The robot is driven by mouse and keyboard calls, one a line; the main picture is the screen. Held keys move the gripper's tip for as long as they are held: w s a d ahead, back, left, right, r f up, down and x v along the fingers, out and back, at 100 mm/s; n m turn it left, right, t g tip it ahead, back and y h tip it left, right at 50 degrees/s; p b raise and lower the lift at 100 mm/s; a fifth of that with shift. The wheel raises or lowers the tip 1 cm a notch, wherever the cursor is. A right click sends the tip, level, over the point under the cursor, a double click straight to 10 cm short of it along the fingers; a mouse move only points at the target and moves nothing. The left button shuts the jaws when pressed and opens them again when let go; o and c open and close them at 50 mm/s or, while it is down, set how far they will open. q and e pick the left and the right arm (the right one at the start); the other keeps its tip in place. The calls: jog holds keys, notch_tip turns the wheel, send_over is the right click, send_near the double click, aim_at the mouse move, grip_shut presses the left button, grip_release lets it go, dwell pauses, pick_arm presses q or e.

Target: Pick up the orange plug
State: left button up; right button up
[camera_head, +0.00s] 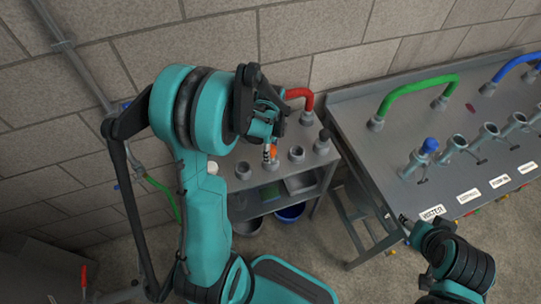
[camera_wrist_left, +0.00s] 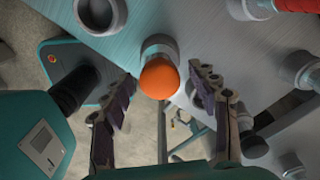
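The orange plug (camera_wrist_left: 158,77) sits in a grey round fitting at the metal bench top, in the middle of the left wrist view. Its rounded orange end faces the camera. In the head view a small part of the orange plug (camera_head: 272,150) shows beside my left gripper (camera_head: 268,146). My left gripper (camera_wrist_left: 163,82) is open, with one finger on each side of the plug and visible gaps between. It holds nothing. My right gripper (camera_head: 406,221) is at the lower right of the head view, away from the plug; its finger opening is too small to judge.
Several grey sockets (camera_head: 296,153) stand around the plug on the small bench. A red hose (camera_head: 300,95) ends close by. At right, a larger metal table (camera_head: 400,125) carries a green hose (camera_head: 415,90), valves and labels. A blue bin (camera_head: 290,213) is below.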

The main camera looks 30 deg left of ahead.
pick_arm(q)
jog(key=c, duration=1)
jog(key=shift+r+p, duration=0.35)
jog(key=shift+r, duration=0.3)
notch_tip(320, 180, up, 3)
jog(key=shift+p, duration=0.75)
jog(key=d+r+p, duration=0.1)
jog(key=d+r, duration=0.1)
jog(key=d, duration=0.1)
jog(key=s+d+r+p, duration=0.1)
jog(key=d+r, duration=0.1)
jog(key=d, duration=0.2)
jog(key=s+d+r+p, duration=0.1)
jog(key=d+r, duration=0.1)
jog(key=d, duration=0.2)
jog(key=shift+s+d+r, duration=0.2)
jog(key=shift+d+r, duration=0.05)
jog(key=shift+r, duration=0.1)
